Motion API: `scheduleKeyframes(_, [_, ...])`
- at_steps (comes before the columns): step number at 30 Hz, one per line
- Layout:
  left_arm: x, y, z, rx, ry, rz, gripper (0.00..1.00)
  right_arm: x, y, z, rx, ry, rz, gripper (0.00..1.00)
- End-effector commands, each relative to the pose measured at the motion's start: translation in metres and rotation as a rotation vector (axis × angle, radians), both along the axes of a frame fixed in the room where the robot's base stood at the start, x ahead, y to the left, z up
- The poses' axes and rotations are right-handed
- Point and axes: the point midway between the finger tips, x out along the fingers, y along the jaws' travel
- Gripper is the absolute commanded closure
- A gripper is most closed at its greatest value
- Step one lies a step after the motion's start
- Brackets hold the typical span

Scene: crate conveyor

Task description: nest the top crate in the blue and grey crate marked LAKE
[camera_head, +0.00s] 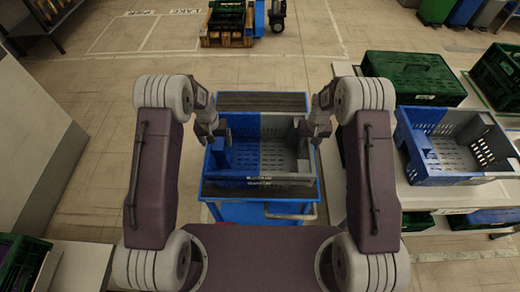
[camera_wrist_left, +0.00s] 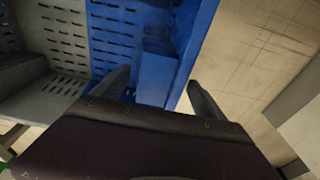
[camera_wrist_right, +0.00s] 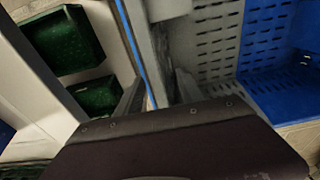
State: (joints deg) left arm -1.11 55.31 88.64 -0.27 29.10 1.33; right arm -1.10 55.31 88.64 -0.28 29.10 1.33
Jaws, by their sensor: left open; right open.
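A half-blue, half-grey crate (camera_head: 260,124) sits on a blue cart (camera_head: 240,212) straight ahead of me. My left gripper (camera_head: 220,138) is open at its blue left side; in the left wrist view the fingers (camera_wrist_left: 160,92) are spread around the blue wall (camera_wrist_left: 160,75). My right gripper (camera_head: 310,138) is open at its grey right side; in the right wrist view the fingers (camera_wrist_right: 158,95) straddle the grey wall (camera_wrist_right: 165,50). I cannot tell contact. A second blue and grey crate (camera_head: 455,180) stands empty on the right counter. I cannot read LAKE on either crate.
A closed green crate (camera_head: 415,72) stands behind the second crate on the counter (camera_head: 490,195). Another green crate (camera_head: 500,72) is farther right. A wooden pallet (camera_head: 230,40) with a dark crate stands at the back. Open floor lies left of the cart.

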Motion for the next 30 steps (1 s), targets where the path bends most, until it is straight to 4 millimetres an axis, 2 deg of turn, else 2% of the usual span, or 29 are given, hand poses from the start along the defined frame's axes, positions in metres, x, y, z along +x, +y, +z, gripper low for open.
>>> scheduleKeyframes(1, [-0.0001,0.0000,0.0001,0.000,0.000,0.000,0.18,0.0000,0.0000,0.0001,0.000,0.000,0.000,0.55])
scheduleKeyframes(6, [-0.0001,0.0001,0.0002,0.000,0.000,0.000,0.65,-0.0001,0.0000,0.0002,0.000,0.000,0.000,1.00])
scheduleKeyframes(10, [-0.0001,0.0000,0.0003,0.000,0.000,0.000,1.00,-0.0001,0.0000,0.0003,0.000,0.000,0.000,1.00])
scheduleKeyframes(30, [-0.0002,-0.0001,0.0005,0.000,0.001,-0.002,1.00,-0.0001,0.0001,0.0005,0.000,0.000,0.002,1.00])
